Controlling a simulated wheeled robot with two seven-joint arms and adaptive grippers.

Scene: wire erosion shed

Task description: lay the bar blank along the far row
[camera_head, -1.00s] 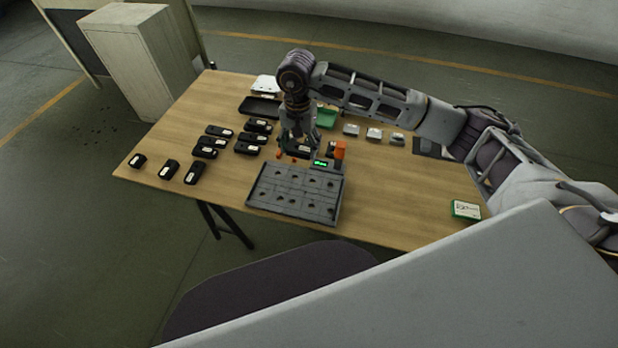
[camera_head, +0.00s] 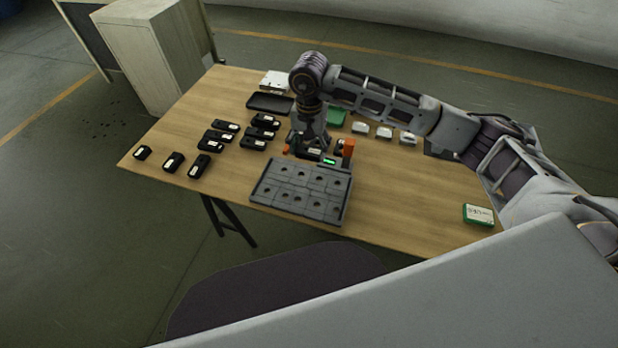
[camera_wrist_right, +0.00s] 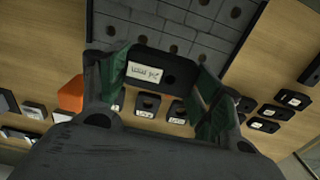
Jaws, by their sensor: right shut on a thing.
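The bar blank is a black block with a white label and a round hole, and it shows in the right wrist view (camera_wrist_right: 155,73). My right gripper (camera_wrist_right: 153,80) is shut on it, with green-lined fingers at its two ends. In the head view my right gripper (camera_head: 308,147) is just beyond the far edge of the grey gridded plate (camera_head: 300,190), where the blank is partly hidden. The plate has rows of cells with round holes, and its visible cells look empty. I cannot tell whether the blank touches anything below. My left gripper is not in view.
Several black labelled blocks (camera_head: 218,136) lie left. A black tray (camera_head: 270,103), a green tray (camera_head: 336,117) and white blocks (camera_head: 383,132) lie behind. The right tabletop is mostly clear.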

